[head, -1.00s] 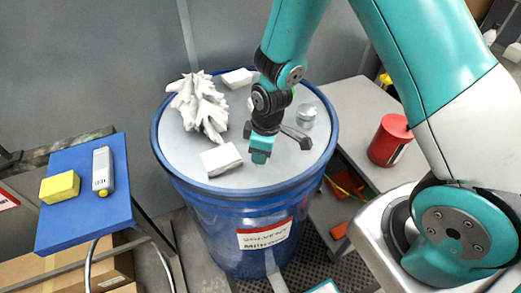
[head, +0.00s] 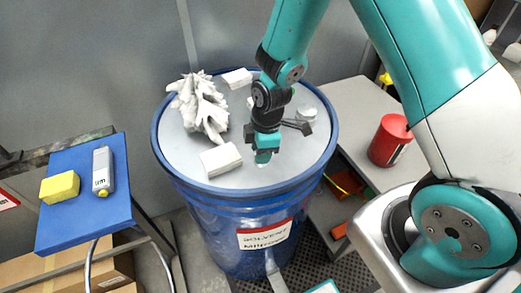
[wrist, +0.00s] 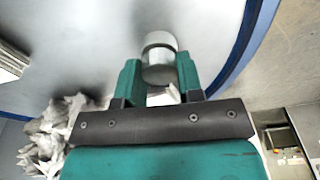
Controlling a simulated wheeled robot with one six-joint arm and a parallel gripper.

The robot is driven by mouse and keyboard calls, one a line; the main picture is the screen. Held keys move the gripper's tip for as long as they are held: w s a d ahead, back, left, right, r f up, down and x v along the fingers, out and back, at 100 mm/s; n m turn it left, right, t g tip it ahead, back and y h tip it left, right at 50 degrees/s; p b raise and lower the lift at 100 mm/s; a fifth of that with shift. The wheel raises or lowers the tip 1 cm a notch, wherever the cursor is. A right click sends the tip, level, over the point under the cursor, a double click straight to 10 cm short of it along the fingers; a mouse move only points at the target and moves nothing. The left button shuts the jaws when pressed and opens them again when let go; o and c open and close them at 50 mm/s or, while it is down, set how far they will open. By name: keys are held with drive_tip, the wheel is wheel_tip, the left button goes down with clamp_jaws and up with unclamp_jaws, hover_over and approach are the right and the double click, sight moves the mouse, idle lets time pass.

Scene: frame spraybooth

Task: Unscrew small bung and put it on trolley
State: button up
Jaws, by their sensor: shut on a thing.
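The small bung (wrist: 160,55) is a short grey metal cylinder between my fingertips in the wrist view. My gripper (wrist: 159,75) is shut on it, with one green finger on each side. In the head view my gripper (head: 265,152) points down at the front middle of the drum's pale lid (head: 235,176), and the bung is mostly hidden there by the fingers. I cannot tell whether the bung is still in the lid. A blue-topped stand (head: 80,220), perhaps the trolley, is at the left, well apart from my gripper.
A crumpled white rag (head: 202,108), white blocks (head: 221,159) and a larger metal cap (head: 306,114) are on the blue drum (head: 215,215). A yellow sponge (head: 60,187) and a grey bottle (head: 103,171) occupy the stand's rear. A red can (head: 390,140) stands on the right bench.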

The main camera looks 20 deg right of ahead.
drive_tip(key=n, duration=0.4)
drive_tip(key=o, duration=0.6)
